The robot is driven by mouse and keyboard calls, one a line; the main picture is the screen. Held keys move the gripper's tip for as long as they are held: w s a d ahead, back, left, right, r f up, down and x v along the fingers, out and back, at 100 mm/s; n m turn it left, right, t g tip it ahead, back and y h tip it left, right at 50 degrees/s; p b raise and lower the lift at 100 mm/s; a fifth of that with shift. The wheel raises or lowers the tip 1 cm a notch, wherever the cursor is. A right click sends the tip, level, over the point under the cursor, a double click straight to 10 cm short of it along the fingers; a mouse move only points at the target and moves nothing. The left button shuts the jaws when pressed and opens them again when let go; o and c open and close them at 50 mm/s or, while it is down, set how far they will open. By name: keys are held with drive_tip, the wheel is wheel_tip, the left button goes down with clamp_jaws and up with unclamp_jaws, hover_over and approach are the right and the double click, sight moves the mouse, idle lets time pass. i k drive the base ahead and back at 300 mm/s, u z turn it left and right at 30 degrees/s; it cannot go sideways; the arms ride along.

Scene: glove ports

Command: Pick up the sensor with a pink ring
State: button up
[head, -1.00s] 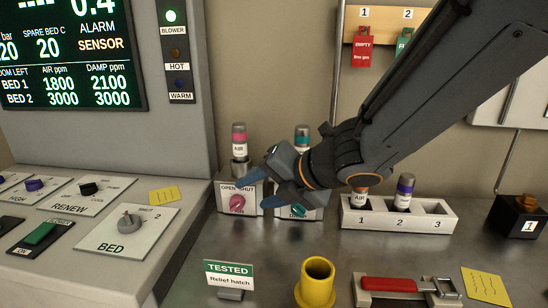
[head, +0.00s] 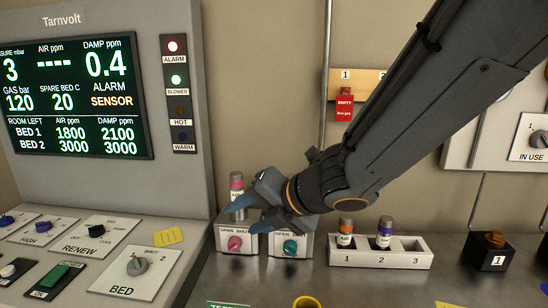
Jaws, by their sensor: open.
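The sensor with a pink ring (head: 236,183) is a small grey cylinder with a pink band and a white label. It stands upright in the left port block (head: 224,240), which has a pink knob (head: 234,243) below. My gripper (head: 250,214) is open, with blue fingertips. It reaches in from the right, and one fingertip overlaps the sensor's lower part in the picture. I cannot tell whether it touches. The fingers hide part of the sensor's base and the top of the block.
Right of it is a port block (head: 305,246) with a teal knob, its top behind my gripper. A white tray (head: 420,258) holds an orange-ringed sensor (head: 345,232) in slot 1 and a purple-ringed one (head: 384,233) in slot 2. A console (head: 190,130) stands left.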

sight(236, 180)
drive_tip(key=k, duration=0.95)
drive_tip(key=z, duration=0.05)
